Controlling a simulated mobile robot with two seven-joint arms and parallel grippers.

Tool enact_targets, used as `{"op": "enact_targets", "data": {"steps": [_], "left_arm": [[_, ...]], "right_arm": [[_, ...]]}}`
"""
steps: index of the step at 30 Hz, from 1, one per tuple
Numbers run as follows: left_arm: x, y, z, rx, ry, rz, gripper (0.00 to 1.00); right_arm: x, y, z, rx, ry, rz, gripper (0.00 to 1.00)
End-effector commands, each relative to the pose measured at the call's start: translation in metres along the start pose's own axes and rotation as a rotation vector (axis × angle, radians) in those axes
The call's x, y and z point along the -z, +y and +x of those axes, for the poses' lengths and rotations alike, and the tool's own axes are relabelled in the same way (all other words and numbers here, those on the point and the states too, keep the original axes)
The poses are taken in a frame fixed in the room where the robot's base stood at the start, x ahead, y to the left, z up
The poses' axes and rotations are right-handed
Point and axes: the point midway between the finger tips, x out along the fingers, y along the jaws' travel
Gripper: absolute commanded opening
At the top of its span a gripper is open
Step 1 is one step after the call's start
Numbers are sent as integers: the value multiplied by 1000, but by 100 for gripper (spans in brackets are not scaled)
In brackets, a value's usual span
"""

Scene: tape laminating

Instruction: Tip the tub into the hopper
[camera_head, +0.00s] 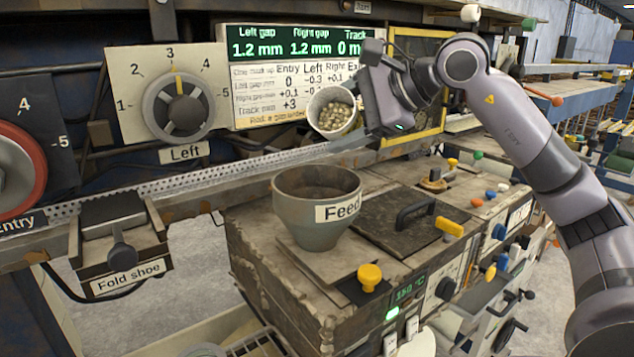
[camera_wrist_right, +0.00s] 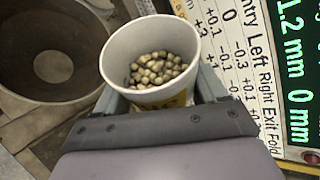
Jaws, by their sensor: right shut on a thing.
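The tub (camera_head: 324,133) is a small white cup with several pale brownish pellets (camera_head: 334,117) inside. My right gripper (camera_head: 352,108) is shut on it and holds it in the air, above and behind the hopper. The tub's mouth is tilted towards the head camera, and the pellets are still in it. In the right wrist view the tub (camera_wrist_right: 118,48) sits between my fingers, with the pellets (camera_wrist_right: 157,70) low inside. The hopper (camera_head: 308,236) is a grey-green funnel labelled "Feed". Its open mouth also shows in the right wrist view (camera_wrist_right: 52,55), left of the tub. My left gripper is out of view.
The hopper stands on a worn machine top (camera_head: 255,235) beside a dark plate with a black handle (camera_head: 413,213) and a yellow knob (camera_head: 370,276). A perforated rail (camera_head: 200,181) runs behind it. A display panel (camera_head: 270,75) stands close behind the tub.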

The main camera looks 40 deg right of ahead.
Motion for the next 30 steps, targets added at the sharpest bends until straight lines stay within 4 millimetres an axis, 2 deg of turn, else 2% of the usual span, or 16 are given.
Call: {"op": "enact_targets", "data": {"steps": [6,9,30], "left_arm": [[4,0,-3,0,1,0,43],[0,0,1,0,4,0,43],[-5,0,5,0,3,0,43]], "right_arm": [[-4,-6,-5,42,40,-95,38],[-3,-1,-2,56,55,-132,38],[-3,1,-1,89,90,-210,38]]}}
